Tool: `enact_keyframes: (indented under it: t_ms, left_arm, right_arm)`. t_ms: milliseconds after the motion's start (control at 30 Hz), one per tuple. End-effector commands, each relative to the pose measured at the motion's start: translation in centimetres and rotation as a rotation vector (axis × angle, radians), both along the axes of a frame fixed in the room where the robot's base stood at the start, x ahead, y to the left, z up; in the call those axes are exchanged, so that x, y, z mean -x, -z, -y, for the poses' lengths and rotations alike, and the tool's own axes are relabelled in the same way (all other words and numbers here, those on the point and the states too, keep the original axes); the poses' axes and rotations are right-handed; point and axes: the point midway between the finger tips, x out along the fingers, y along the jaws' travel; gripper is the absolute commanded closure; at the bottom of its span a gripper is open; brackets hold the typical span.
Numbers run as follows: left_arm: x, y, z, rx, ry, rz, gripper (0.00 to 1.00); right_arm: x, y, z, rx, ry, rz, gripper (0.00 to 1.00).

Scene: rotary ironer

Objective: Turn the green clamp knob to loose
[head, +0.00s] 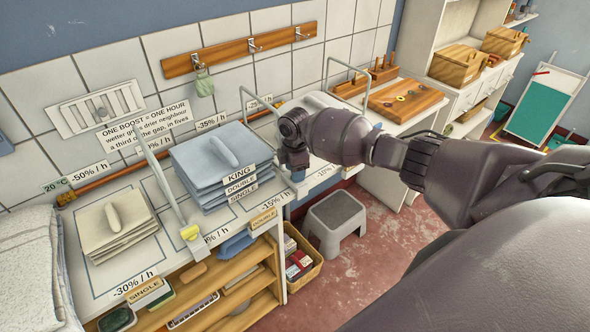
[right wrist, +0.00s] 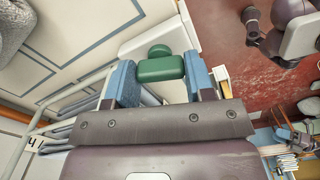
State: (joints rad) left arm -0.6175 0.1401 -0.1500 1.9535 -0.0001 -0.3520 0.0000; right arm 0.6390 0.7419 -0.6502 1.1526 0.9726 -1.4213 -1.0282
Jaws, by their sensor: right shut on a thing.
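The green clamp knob (right wrist: 161,69) shows in the right wrist view, with a rounded green part at its far end and a wider green bar nearer to me. My right gripper (right wrist: 160,82) has its two blue fingers on either side of the bar, closed against it. In the head view my right gripper (head: 297,174) points down at the bench edge, right of the stacked blue linen. The knob is hidden behind it there.
A folded blue stack (head: 214,160) lies just left of my right gripper. A yellow knob (head: 190,232) sits on a thin rail nearer the front. A grey step stool (head: 335,220) stands on the red floor.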

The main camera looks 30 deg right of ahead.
Motion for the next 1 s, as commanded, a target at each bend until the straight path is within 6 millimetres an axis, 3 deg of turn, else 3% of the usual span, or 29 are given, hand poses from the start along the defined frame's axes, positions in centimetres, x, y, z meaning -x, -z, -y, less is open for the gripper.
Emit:
enact_keyframes:
  t_ms: [400, 933, 967, 1000]
  left_arm:
    - [-0.03, -0.05, 0.02, 0.000, 0.000, 0.001, 0.57]
    - [-0.04, -0.06, 0.02, 0.000, 0.000, 0.001, 0.57]
    - [-0.03, -0.06, 0.02, 0.000, 0.000, 0.001, 0.57]
    - [-0.04, -0.06, 0.02, 0.000, 0.000, 0.001, 0.57]
  right_arm:
    - [-0.07, -0.09, -0.02, -0.002, -0.178, 0.002, 0.75]
    - [-0.08, -0.11, -0.03, -0.002, -0.200, 0.002, 0.75]
    - [-0.08, -0.11, -0.03, -0.002, -0.199, 0.002, 0.48]
    - [-0.08, -0.11, -0.03, -0.002, -0.199, 0.002, 0.42]
